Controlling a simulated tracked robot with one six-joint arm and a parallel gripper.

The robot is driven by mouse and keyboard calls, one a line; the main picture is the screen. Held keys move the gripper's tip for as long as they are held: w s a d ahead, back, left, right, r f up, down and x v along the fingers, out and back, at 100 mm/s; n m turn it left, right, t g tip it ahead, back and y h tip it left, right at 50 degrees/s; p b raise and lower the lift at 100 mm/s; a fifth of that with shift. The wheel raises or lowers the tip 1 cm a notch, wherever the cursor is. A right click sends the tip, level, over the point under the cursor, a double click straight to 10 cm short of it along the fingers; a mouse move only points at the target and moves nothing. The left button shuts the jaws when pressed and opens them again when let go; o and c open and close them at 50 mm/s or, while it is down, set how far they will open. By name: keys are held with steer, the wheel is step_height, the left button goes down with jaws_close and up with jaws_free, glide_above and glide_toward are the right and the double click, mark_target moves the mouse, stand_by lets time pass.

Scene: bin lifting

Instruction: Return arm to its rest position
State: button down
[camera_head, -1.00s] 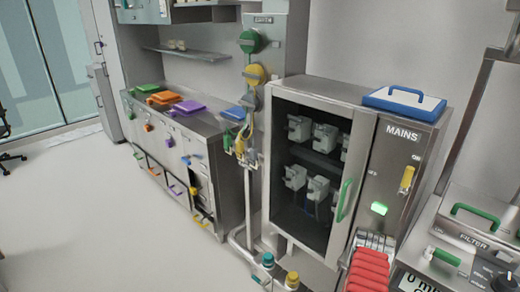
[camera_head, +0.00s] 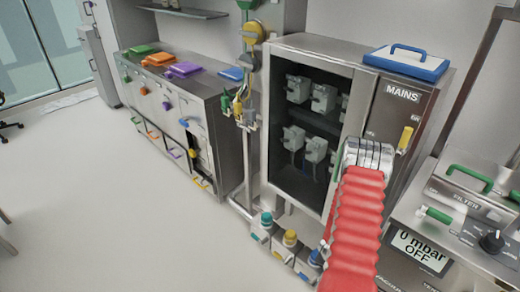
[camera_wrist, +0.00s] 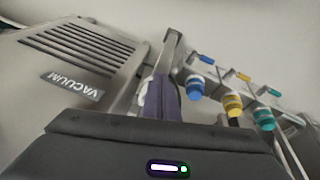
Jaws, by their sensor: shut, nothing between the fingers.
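My red-sleeved arm rises from the bottom of the head view, in front of the MAINS cabinet (camera_head: 398,105). Its pale ribbed end covers part of the cabinet's front. My gripper's fingers cannot be made out in the head view. In the wrist view my gripper (camera_wrist: 162,98) shows above its dark housing, with the fingers together and nothing between them.
A vacuum unit (camera_wrist: 85,58) fills the upper left of the wrist view. Blue, yellow and teal capped fittings (camera_wrist: 232,103) are at its right. The filter unit (camera_head: 470,195) stands right of my arm. A counter (camera_head: 190,90) stands at left; the floor (camera_head: 100,210) before it is clear.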

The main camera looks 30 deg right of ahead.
steer(key=w+a+r+n+y, duration=0.1)
steer(key=w+a+r, duration=0.2)
steer(key=a+r, duration=0.3)
steer(key=w+a+r+n+t+y, duration=0.15)
steer(key=w+a+r, duration=0.25)
steer(key=r, duration=0.5)
steer(key=w+a+r+n+y, duration=0.1)
steer(key=w+a+r+y, duration=0.15)
steer(key=a+r, duration=0.35)
steer(key=s+a+r+n+t, duration=0.1)
steer(key=s+a+r+n, duration=0.1)
steer(key=a+r, duration=0.5)
steer(key=s+a+r+n+t+h, duration=0.1)
steer(key=s+a+r+n, duration=0.2)
steer(key=a+r, duration=0.4)
steer(key=s+a+r+n+t, duration=0.2)
steer(key=a+r, duration=0.5)
steer(key=r, duration=1.4)
steer(key=shift+s+a+n+h, duration=0.35)
steer(key=shift+s+n, duration=0.4)
steer(key=shift+s, duration=0.2)
